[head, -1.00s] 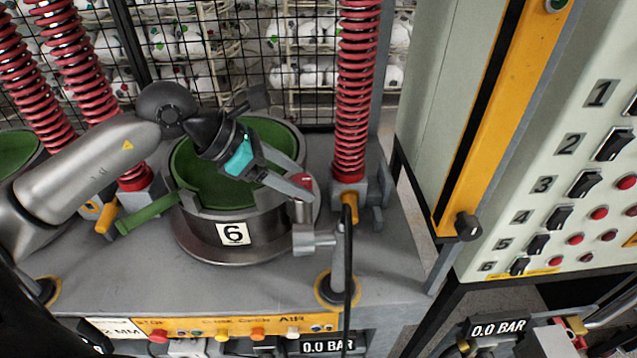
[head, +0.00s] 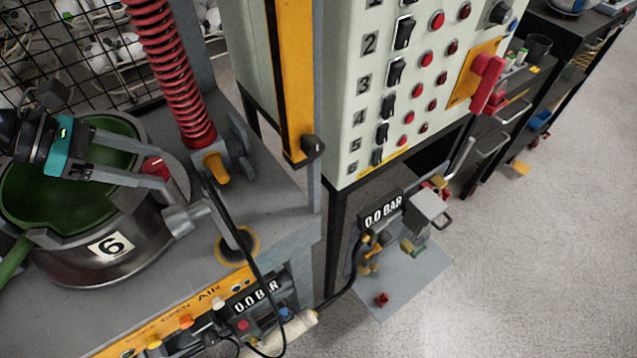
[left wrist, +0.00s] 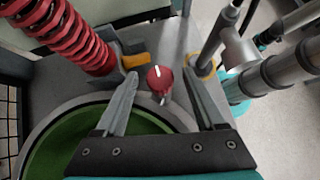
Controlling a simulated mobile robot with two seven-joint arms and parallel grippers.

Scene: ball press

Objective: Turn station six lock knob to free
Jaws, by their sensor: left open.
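The station six pot (head: 75,265) has a green bowl, with a white "6" plate on its side. A red round lock knob (head: 155,168) sits at the pot's right rim. In the left wrist view the knob (left wrist: 160,79) carries a white mark pointing roughly up the picture. My left gripper (head: 168,180) reaches over the bowl from the left. Its jaws are open, one finger on each side of the knob; it also shows in the left wrist view (left wrist: 162,74). I cannot tell whether a finger touches the knob.
A red spring column (head: 175,70) and a yellow-ended lever (head: 215,165) stand behind the pot. A grey post with a black hose (head: 235,243) stands at its right. A switch panel (head: 350,130) with numbered rows is further right. Open floor (head: 510,270) lies beyond.

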